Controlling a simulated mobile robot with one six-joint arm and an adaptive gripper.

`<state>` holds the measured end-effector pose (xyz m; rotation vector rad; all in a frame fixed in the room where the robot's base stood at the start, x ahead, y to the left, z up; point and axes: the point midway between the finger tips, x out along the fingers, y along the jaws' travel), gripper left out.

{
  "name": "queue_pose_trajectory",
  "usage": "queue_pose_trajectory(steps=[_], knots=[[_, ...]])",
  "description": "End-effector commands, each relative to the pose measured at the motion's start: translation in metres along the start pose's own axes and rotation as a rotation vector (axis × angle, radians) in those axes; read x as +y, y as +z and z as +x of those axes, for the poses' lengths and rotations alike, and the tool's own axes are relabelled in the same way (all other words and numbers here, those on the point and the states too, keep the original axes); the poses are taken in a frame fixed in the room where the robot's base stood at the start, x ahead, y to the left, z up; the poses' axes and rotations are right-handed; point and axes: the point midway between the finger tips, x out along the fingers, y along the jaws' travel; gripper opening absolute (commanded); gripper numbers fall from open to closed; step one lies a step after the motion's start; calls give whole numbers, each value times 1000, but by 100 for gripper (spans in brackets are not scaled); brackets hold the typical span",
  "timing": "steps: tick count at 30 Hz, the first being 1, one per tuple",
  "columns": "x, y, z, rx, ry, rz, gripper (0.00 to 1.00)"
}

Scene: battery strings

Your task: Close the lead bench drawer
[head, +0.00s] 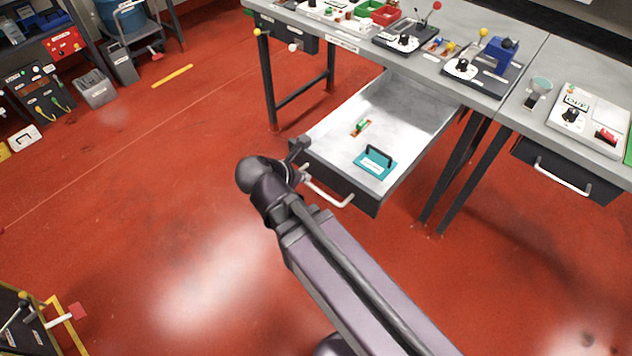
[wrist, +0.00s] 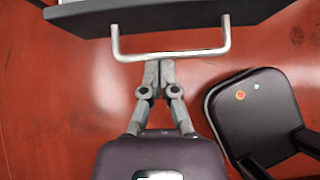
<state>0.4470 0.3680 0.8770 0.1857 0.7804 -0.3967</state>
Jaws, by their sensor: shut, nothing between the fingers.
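The lead bench drawer (head: 408,100) is pulled far out from under the grey bench in the head view. Its dark front carries a white bar handle (head: 328,195). A teal block with a black handle (head: 376,162) and a small green and orange part (head: 361,126) lie inside. In the wrist view the drawer front (wrist: 180,15) is at the top, with the handle (wrist: 172,55) below it. My gripper (wrist: 158,66) is shut and empty, its fingertips at the handle bar; I cannot tell whether they touch. In the head view my gripper (head: 301,150) is partly hidden by my wrist.
The bench top (head: 345,40) holds bins, instruments and a blue vise (head: 500,55). A second, closed drawer (head: 565,172) is on the right. Bench legs (head: 460,170) stand beside the open drawer. Red floor (head: 180,190) to the left is clear.

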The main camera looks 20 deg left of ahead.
Motion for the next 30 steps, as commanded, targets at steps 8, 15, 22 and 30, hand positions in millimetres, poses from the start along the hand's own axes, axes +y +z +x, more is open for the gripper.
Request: queue_pose_trajectory(steps=[8,15,22,30], knots=[[4,-6,-3,-13,12,-39,0],[4,-6,-3,-12,11,-37,0],[4,-7,4,-11,12,-37,0],[4,-8,27,-11,10,-35,0]])
